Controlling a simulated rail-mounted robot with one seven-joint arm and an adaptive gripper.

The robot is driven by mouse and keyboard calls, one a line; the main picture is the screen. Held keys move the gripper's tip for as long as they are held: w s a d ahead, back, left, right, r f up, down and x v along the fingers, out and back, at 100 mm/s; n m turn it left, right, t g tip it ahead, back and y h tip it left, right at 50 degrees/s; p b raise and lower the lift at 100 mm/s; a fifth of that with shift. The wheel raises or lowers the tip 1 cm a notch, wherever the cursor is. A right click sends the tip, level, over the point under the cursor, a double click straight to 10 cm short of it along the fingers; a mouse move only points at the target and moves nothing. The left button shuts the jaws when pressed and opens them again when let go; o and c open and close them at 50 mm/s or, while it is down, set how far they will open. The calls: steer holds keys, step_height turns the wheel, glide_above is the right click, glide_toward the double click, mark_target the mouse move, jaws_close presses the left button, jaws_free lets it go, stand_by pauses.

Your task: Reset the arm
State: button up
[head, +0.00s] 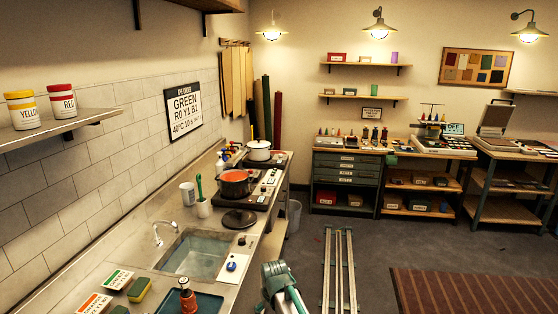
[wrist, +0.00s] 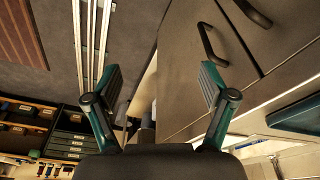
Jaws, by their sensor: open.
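My gripper (wrist: 160,78) is open in the wrist view, its two teal-and-dark fingers spread wide. Nothing is between the fingers. Past them, the wrist view shows the front of the counter with dark handles (wrist: 208,42) on the right and grey floor on the left. In the head view a white-and-teal part of my arm shows low at the bottom middle, just right of the counter. The gripper's fingers cannot be made out there.
The counter (head: 142,284) runs along the left with a sink (head: 197,254), a red-orange pot (head: 235,188) and a white pot (head: 259,152). Metal floor rails (head: 340,270) run ahead. A striped rug (head: 470,291) lies right. Workbenches line the back wall. The mid floor is clear.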

steer(key=s+d+f+m+g, duration=0.1)
steer(key=s+d+f+m, duration=0.1)
steer(key=s+d+f, duration=0.6)
steer(key=s+d+f+m+g, duration=0.1)
steer(key=s+d+f, duration=0.3)
steer(key=s+d, duration=0.75)
steer(key=s+f+g+b, duration=0.2)
steer(key=s+f+g, duration=0.1)
steer(key=s+f, duration=0.8)
steer(key=s+f+g+b, duration=0.3)
steer(key=s+f, duration=0.9)
steer(key=s, duration=0.4)
steer(key=shift+s+a+g, duration=0.15)
steer(key=shift+s+g, duration=0.25)
steer(key=shift+g, duration=0.1)
